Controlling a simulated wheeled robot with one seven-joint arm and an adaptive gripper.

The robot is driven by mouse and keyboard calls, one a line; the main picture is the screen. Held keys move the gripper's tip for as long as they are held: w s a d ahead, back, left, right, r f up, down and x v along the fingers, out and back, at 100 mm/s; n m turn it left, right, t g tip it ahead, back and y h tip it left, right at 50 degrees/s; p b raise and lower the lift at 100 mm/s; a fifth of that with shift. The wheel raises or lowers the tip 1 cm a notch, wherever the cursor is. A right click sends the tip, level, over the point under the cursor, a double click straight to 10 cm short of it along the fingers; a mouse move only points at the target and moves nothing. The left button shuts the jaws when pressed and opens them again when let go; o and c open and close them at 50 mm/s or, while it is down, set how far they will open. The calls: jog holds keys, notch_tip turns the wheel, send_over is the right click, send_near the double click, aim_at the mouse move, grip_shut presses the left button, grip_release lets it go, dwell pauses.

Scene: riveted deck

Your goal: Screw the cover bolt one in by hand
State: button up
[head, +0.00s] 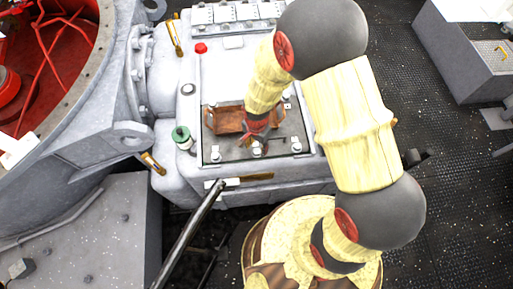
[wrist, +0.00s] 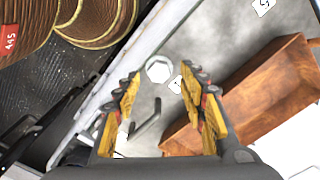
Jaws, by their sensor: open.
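A hex-headed bolt (wrist: 158,69) stands on the grey cover plate (wrist: 215,58), seen in the wrist view between and beyond my fingertips. A small marked white tag lies beside it, its marking too small to read. My gripper (wrist: 162,75) is open and empty, its yellow fingers spread to either side of the bolt without visible contact. In the head view my gripper (head: 258,136) hangs over the front part of the cover (head: 232,158). Bolts show along the cover's front edge, at the left (head: 215,155), middle (head: 257,151) and right (head: 296,146). Which is bolt one I cannot tell.
A brown wooden tray (head: 212,118) sits on the cover behind my gripper; it is close on the right in the wrist view (wrist: 262,92). A dark bar (head: 190,235) leans at the housing's front.

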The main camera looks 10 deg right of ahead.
notch_tip(320, 180, up, 10)
dwell(0.3)
dwell(0.5)
jog(key=s+d+n+g, duration=0.1)
jog(key=s+n, duration=0.3)
notch_tip(320, 180, up, 20)
jog(key=f+n+t, duration=0.1)
jog(key=n+t, duration=0.2)
jog(key=n, duration=0.4)
send_over(257, 152)
jog(key=s+d, duration=0.8)
jog(key=s, duration=0.1)
jog(key=s+d+r+t, duration=0.1)
jog(key=d+r, duration=0.1)
jog(key=r, duration=0.3)
jog(key=s+d+r+m+t, duration=0.1)
jog(key=r+t, duration=0.1)
jog(key=r, duration=0.3)
jog(key=shift+s+d+r+t, duration=0.3)
jog(key=shift+s+d+r, duration=0.05)
